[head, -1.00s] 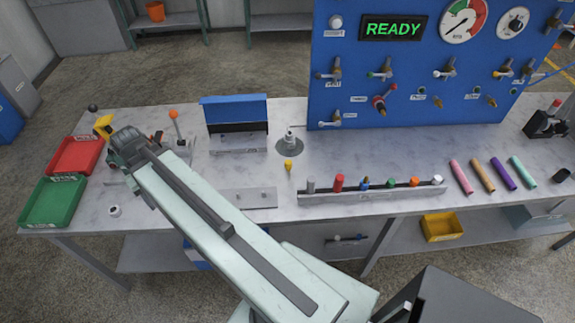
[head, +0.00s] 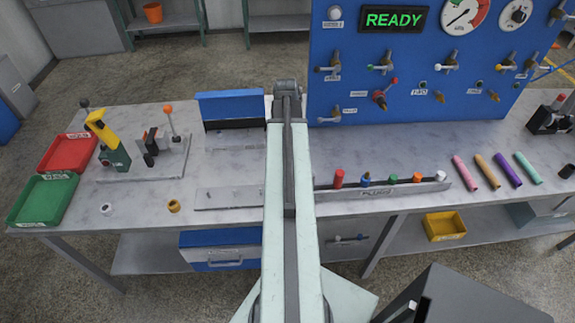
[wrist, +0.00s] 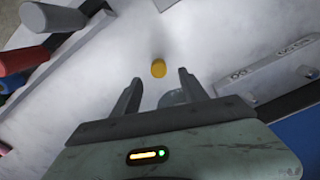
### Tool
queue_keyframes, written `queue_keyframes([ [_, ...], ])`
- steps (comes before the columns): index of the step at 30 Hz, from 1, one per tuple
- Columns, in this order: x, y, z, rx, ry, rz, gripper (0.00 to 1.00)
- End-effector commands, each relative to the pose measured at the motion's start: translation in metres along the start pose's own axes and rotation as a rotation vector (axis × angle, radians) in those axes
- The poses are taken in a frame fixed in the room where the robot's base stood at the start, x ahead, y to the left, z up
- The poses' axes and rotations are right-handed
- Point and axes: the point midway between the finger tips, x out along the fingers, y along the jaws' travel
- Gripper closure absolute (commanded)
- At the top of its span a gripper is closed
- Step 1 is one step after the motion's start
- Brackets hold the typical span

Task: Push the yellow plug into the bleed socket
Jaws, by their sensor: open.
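The yellow plug (wrist: 158,68) shows in the wrist view as a small round-topped piece on the pale bench top. My gripper (wrist: 160,87) is open and empty above the bench, and the plug shows just beyond its fingertips, roughly centred between them. In the head view my arm hides the plug and my fingertips. The blue panel (head: 350,90) holds several small fittings and sockets with labels. I cannot read which one is the bleed socket.
A rack (head: 400,189) with several coloured plugs lies right of my arm. Coloured tubes (head: 505,171) lie at the right.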

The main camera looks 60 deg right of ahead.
Motion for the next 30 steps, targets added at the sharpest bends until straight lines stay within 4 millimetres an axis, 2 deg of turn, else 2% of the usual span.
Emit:
queue_keyframes([
  [1,0.009,0.0,0.0,0.0,0.0,0.0,0.49],
  [4,0.007,0.0,0.0,-0.001,0.0,0.0,0.49],
  [7,0.015,0.0,0.0,-0.001,0.0,0.0,0.49],
  [15,0.059,0.002,-0.001,-0.001,0.0,0.0,0.49],
  [23,0.058,0.003,-0.001,0.0,0.0,0.0,0.49],
  [28,0.058,0.003,-0.001,0.0,0.0,0.0,0.93],
  [29,0.058,0.003,-0.001,0.0,0.0,0.0,1.0],
  [30,0.058,0.003,-0.001,0.0,0.0,0.0,1.0],
])
